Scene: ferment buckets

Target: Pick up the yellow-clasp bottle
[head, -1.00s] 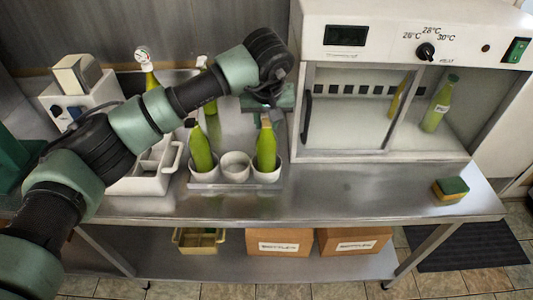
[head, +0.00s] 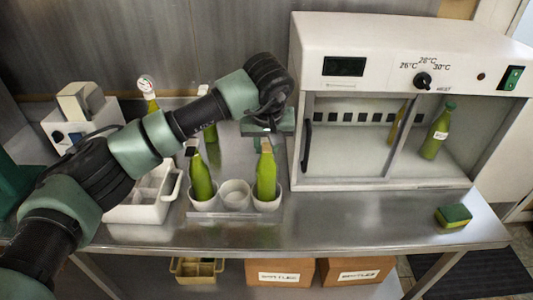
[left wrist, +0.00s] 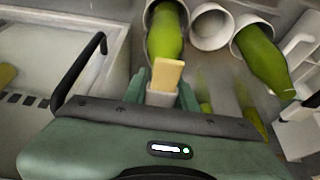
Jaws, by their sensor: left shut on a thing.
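The yellow-clasp bottle (head: 266,178) is green and stands upright in the right one of three white cups on the counter. Its pale yellow top (left wrist: 168,73) shows between the fingers in the left wrist view. My left gripper (head: 266,135) is over this bottle and shut on its neck; the fingers (left wrist: 163,95) hide part of the neck. A second green bottle (head: 201,180) with a dark top stands in the left cup. The middle cup (head: 235,193) is empty. My right gripper is not in view.
A white incubator (head: 410,50) stands close on the right, with a green bottle (head: 437,132) inside. A white divided caddy (head: 148,207) is left of the cups. More bottles are behind my arm. A sponge (head: 453,216) lies at right; the front counter is clear.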

